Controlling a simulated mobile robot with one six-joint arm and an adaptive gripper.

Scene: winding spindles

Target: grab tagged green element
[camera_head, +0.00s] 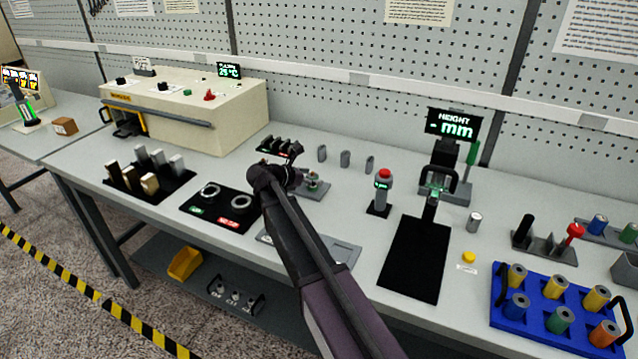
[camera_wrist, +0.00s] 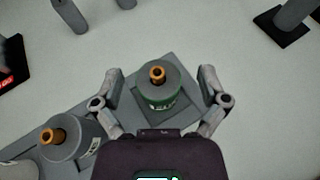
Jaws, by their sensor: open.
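In the wrist view a grey cylinder with a green band (camera_wrist: 160,85) stands upright, with an orange pin on top and pale markings on its near side. It stands on a grey base plate (camera_wrist: 186,68). My gripper (camera_wrist: 160,76) is open, one finger on each side of the cylinder, with visible gaps. In the head view my gripper (camera_head: 290,180) is low over the bench beside a small element with green on it (camera_head: 312,181), partly hidden by my arm. A green spool (camera_head: 560,320) also stands in the blue tray at the right.
The head view shows a red-topped post (camera_head: 383,185), a black mat (camera_head: 415,258), a blue tray (camera_head: 526,335) with several spools, and a black ring plate (camera_head: 222,203).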

